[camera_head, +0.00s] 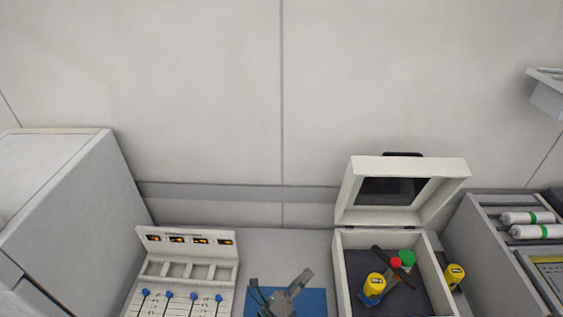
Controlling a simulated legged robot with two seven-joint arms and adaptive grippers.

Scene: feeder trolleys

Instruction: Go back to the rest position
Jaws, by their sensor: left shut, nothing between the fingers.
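My right gripper is not in view.
A white case (341,270) stands open at the right, with yellow, red, green and dark items inside. Another yellow item (454,274) is beside it. A white panel (187,240) with blue-knobbed sliders is at the left. Grey cabinets (70,190) flank the worktop.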

